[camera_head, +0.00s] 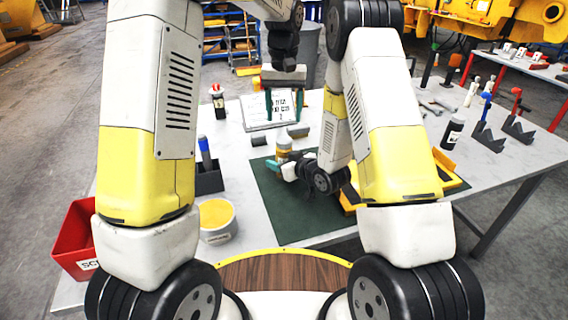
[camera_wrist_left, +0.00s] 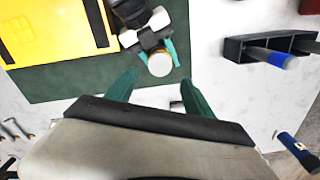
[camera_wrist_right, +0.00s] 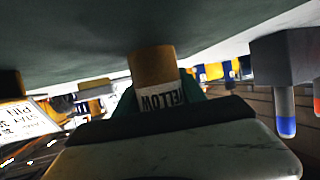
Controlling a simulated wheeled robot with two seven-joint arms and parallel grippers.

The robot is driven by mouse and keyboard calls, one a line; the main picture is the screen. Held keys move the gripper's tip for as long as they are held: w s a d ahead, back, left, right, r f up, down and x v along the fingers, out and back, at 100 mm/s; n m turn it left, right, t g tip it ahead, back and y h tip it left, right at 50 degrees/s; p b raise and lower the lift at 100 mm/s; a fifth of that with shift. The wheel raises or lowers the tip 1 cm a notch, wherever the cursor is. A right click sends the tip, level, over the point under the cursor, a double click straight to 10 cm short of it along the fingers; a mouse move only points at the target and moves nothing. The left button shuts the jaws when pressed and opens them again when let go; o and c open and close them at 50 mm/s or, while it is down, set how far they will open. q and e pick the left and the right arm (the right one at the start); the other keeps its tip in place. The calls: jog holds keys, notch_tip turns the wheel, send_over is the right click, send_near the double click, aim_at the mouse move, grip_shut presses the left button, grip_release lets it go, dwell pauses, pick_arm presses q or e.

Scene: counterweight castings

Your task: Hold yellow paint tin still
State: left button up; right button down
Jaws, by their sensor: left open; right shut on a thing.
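The yellow paint tin (camera_head: 284,145) stands on the dark green mat (camera_head: 268,195) near its far left corner. My left gripper (camera_head: 285,105) is open and empty, farther back, over a white printed sheet. In the left wrist view its green fingers (camera_wrist_left: 158,95) are apart, with the tin's pale top (camera_wrist_left: 160,64) beyond them in my right gripper (camera_wrist_left: 157,50).
A tub with a yellow top (camera_head: 216,214) and a black holder (camera_head: 208,180) with a blue-topped item stand left of the mat. A red bin (camera_head: 75,238) is at the table's left edge. A yellow object (camera_wrist_left: 55,40) lies on the mat.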

aim_at(284, 139)
pick_arm(q)
jog(key=shift+d+f+n, duration=0.1)
jog(key=shift+n, duration=0.7)
jog(key=n, duration=0.2)
jog(key=shift+n, duration=0.4)
jog(key=shift+f, duration=3.9)
grip_shut()
jog(key=m, duration=0.4)
jog(key=shift+o, duration=0.5)
grip_release()
